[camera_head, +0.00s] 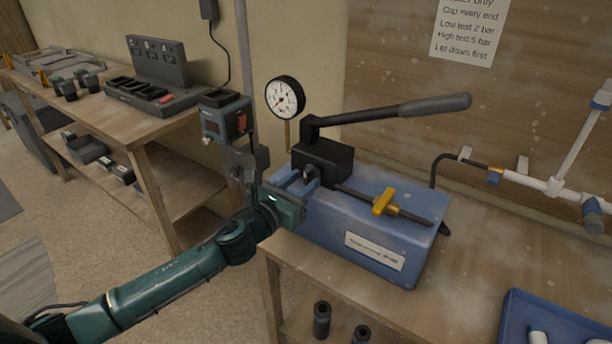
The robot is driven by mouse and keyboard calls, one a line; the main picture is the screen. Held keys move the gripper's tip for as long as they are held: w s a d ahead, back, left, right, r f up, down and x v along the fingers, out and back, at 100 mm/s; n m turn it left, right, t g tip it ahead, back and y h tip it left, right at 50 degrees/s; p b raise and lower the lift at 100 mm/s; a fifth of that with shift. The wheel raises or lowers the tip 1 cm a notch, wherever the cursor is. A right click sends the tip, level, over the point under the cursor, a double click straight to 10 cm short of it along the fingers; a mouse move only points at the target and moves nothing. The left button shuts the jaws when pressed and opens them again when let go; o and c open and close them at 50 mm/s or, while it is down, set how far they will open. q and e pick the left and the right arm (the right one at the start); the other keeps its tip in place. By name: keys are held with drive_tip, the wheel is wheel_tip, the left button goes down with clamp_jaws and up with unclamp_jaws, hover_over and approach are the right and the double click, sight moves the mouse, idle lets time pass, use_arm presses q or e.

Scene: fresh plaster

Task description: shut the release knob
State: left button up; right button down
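A test pump with a blue tank (345,230) stands on the wooden bench, with a black pump block (322,162) on its top. A small dark knob (310,172) sits low on the near left side of this block; it looks like the release knob. My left gripper (304,178) comes in from the left over the tank's left end. Its two fingers are apart, with their tips at the knob. I cannot tell whether they touch or grip it. The fingers partly hide the knob, and its turn position does not show. My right gripper is not in view.
A long lever (400,112) reaches right above the block. A round gauge (285,97) stands behind. White pipework (540,182) is at right, a blue tray (550,318) at bottom right.

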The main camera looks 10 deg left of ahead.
use_arm(q)
drive_tip(key=v, duration=1.1)
drive_tip(key=shift+s, duration=0.25)
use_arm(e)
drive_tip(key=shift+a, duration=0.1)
use_arm(q)
drive_tip(key=shift+a, duration=0.1)
drive_tip(key=s+d+f+m+g+y, duration=0.1)
drive_tip(key=s+f+m, duration=0.4)
drive_tip(key=m, duration=0.6)
drive_tip(key=s+d+f+m+g+y+p, duration=0.1)
drive_tip(key=s+f+m, duration=0.5)
drive_tip(key=m, duration=0.6)
drive_tip(key=s+d+f+m+g+p, duration=0.1)
drive_tip(key=s+d+f+m+g, duration=0.2)
drive_tip(key=s+f+m, duration=0.3)
wheel_tip(320, 180, down, 2)
drive_tip(key=m+g, duration=0.1)
drive_tip(key=m, duration=0.4)
drive_tip(key=shift+f+m+y, duration=0.15)
drive_tip(key=shift+m+y, duration=0.15)
drive_tip(key=shift+y, duration=0.1)
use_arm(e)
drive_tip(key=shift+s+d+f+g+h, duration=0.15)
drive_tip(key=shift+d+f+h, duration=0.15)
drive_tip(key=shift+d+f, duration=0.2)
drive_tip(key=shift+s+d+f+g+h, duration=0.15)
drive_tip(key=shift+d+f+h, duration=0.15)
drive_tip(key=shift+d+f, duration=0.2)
